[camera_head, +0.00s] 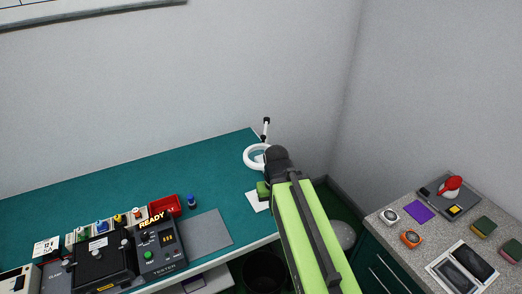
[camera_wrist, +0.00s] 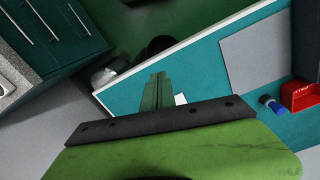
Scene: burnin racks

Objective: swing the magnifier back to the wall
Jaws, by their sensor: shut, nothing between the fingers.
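The magnifier (camera_head: 247,160) is a white ring on a short black-and-white arm (camera_head: 266,128) at the far right end of the teal bench, close to the walls. My arm's dark wrist covers part of the ring's right side. I cannot tell whether they touch. My gripper (camera_head: 262,188) is just in front of the ring, low over the bench's right end, beside a white card (camera_head: 257,202). The magnifier does not show in the wrist view.
The bench (camera_head: 100,195) holds a tester (camera_head: 158,247), a red bin (camera_head: 164,206), a blue-capped item (camera_head: 192,201) and a grey mat (camera_head: 208,232). A speckled counter (camera_head: 420,240) with small items stands right. A dark bin (camera_head: 264,272) is below the bench edge.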

